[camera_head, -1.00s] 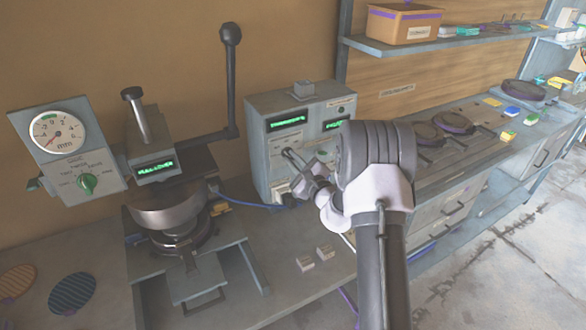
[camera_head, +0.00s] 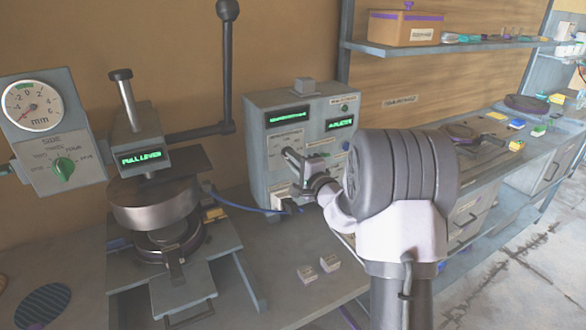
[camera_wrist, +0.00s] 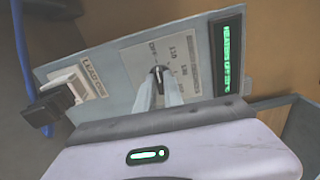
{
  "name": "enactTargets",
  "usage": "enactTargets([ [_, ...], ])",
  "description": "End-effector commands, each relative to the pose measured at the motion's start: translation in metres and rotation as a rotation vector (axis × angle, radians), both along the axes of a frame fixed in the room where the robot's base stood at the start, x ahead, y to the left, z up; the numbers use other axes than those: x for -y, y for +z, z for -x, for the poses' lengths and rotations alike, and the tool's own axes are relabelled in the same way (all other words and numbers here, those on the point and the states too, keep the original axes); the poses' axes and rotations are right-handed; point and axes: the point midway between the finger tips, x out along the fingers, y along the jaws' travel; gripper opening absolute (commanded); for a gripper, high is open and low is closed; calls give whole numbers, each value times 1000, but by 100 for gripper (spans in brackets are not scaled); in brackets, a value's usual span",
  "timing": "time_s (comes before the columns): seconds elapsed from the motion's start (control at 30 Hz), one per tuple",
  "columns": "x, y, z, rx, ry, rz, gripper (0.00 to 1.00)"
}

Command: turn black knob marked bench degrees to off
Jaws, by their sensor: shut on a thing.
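The black knob (camera_wrist: 157,71) shows only as a small dark bit between my fingertips in the wrist view. It sits on a pale dial plate (camera_wrist: 178,58) with printed numbers, on the grey control box (camera_head: 257,150). My gripper (camera_wrist: 158,79) is shut on the knob. The fingers hide most of the knob, so I cannot tell where its pointer stands. In the head view, my gripper (camera_head: 287,153) reaches the front of the box and the knob is hidden. A green-lit display (camera_wrist: 228,51) beside the dial seems to read heaters off.
A plate press (camera_head: 155,205) with a tall lever (camera_head: 227,70) stands left of the box. Two small blocks (camera_head: 318,268) lie on the bench in front.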

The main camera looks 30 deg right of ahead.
Motion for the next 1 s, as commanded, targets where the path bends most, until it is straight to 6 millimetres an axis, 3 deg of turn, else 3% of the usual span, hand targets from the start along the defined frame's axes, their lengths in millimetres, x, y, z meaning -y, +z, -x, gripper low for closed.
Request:
enactTargets([
  [0.67, 0, -1, 0, -1, 1, 56, 0],
  [0.7, 0, -1, 0, -1, 1, 56, 16],
  [0.8, 0, -1, 0, -1, 0, 56, 34],
  [1.0, 0, -1, 0, 1, 0, 55, 34],
])
